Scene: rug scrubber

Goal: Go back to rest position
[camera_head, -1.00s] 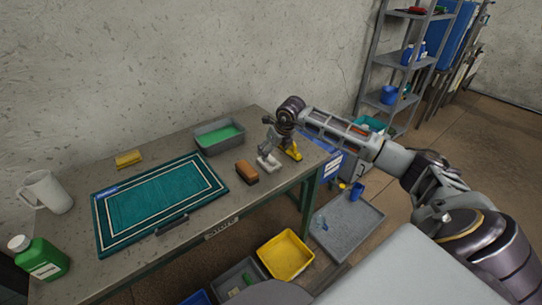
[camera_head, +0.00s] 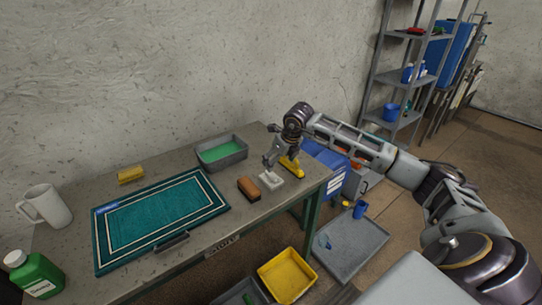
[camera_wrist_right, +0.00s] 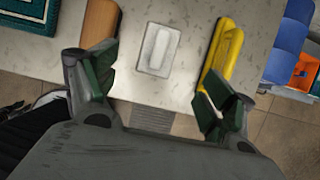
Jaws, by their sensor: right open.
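My right gripper (camera_head: 280,158) is open and empty, pointing down over the right end of the workbench (camera_head: 235,222). In the right wrist view its two fingers (camera_wrist_right: 158,88) are spread apart. A pale block (camera_head: 271,181) lies on the bench below it and shows between and beyond the fingers in the wrist view (camera_wrist_right: 157,48). A yellow tool (camera_head: 291,168) lies just right of the block, partly hidden by a finger in the wrist view (camera_wrist_right: 224,48). A brown brush (camera_head: 249,188) lies to the left. My left gripper is not in view.
A teal rug (camera_head: 160,217), green-filled tray (camera_head: 222,153), yellow sponge (camera_head: 130,175), white jug (camera_head: 45,206) and green bottle (camera_head: 36,275) are on the bench. Yellow bin (camera_head: 287,276) and grey tray (camera_head: 350,249) sit on the floor. Shelving (camera_head: 398,85) stands behind right.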

